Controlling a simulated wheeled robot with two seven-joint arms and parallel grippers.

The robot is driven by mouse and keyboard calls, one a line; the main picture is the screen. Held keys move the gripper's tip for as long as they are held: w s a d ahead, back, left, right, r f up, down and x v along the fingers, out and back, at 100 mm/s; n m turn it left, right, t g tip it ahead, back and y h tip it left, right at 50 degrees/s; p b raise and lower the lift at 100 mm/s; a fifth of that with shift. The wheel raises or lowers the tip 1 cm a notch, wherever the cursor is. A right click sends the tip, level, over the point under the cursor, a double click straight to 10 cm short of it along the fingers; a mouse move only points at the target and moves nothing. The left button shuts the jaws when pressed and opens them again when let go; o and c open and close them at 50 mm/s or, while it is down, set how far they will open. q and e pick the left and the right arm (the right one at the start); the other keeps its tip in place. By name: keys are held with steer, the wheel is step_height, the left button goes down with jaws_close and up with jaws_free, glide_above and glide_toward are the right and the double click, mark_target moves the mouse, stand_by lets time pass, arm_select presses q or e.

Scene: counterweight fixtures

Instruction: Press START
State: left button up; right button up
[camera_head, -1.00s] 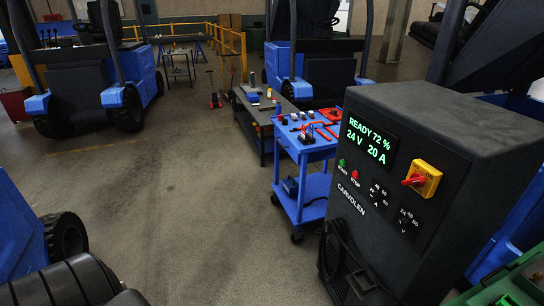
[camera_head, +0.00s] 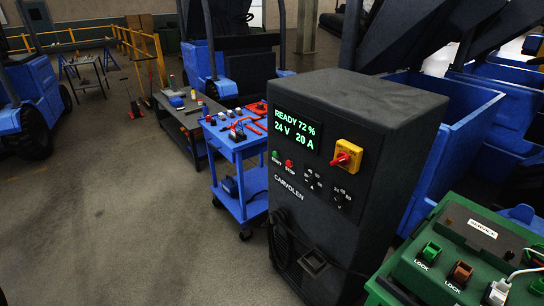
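The dark charger cabinet (camera_head: 327,226), marked CARVOLEN, stands upright right of the middle. The small green START button (camera_head: 276,154) is at the left of its front panel, and the red STOP button (camera_head: 290,164) is just right of it. The lit display (camera_head: 296,127) above them reads READY 72 %, 24 V, 20 A. A red rotary switch on a yellow plate (camera_head: 346,156) is at the panel's upper right. Neither of my grippers is in view.
A blue tool cart (camera_head: 238,148) stands just left of the cabinet, with a low workbench (camera_head: 183,128) behind it. A green box (camera_head: 437,268) with LOCK-marked connectors and a cable is at the lower right. Open floor (camera_head: 120,210) lies at left.

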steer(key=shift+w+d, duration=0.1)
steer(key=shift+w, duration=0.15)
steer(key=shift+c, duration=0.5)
